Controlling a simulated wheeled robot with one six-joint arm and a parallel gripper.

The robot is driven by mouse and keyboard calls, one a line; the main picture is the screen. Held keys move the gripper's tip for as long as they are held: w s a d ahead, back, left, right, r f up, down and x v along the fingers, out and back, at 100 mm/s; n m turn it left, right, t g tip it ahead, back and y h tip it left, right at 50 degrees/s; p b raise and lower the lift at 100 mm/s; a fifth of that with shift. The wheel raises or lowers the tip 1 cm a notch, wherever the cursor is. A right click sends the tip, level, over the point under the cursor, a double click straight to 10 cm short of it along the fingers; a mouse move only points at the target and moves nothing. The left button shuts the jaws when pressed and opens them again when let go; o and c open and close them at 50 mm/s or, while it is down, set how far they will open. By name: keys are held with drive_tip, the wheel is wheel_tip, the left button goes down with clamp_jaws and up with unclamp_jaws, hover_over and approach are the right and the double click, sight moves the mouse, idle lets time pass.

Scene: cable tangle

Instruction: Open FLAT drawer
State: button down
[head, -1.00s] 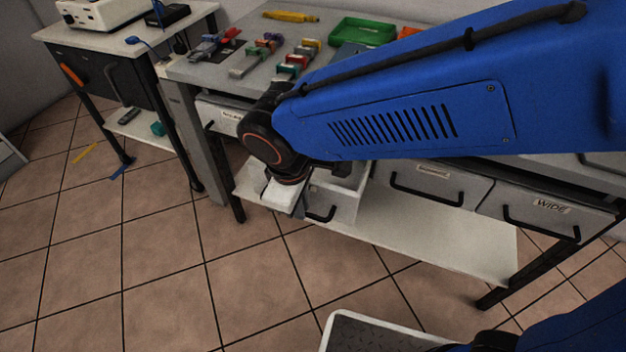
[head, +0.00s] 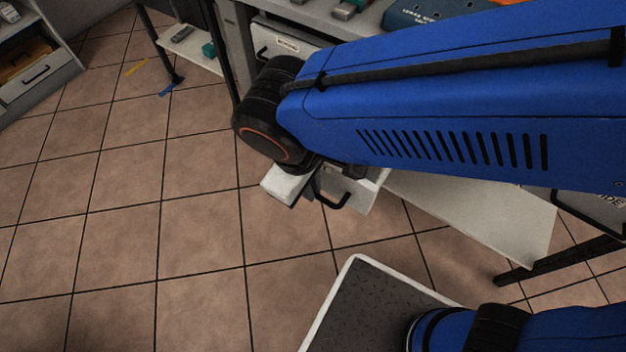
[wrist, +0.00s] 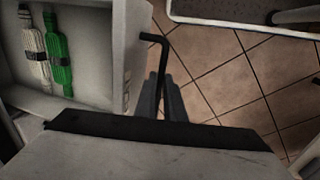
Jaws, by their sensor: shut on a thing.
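A drawer (head: 358,192) stands pulled out below my forearm in the head view; its label is hidden, so I cannot confirm that it is FLAT. Its black handle (head: 335,201) shows on the front. The wrist view shows its pale open box (wrist: 92,102) at the left and the handle (wrist: 154,39) again. My gripper (wrist: 163,98) is shut on the handle, with its fingers on either side of the bar. Inside the drawer lie a green ribbed item (wrist: 57,55) and a pale one (wrist: 34,50).
A pale lower shelf (head: 480,215) runs under the bench to the right, by a dark leg (head: 530,268). A closed labelled drawer (head: 285,44) is at the upper left. My dark base deck is below.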

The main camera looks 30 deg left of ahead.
drive_tip(key=c, duration=1.8)
unclamp_jaws()
drive_tip(key=shift+c, duration=0.2)
drive_tip(key=s+r, duration=0.3)
drive_tip(key=r, duration=1.4)
drive_tip(key=shift+a, duration=0.15)
drive_tip(key=shift+s, duration=0.1)
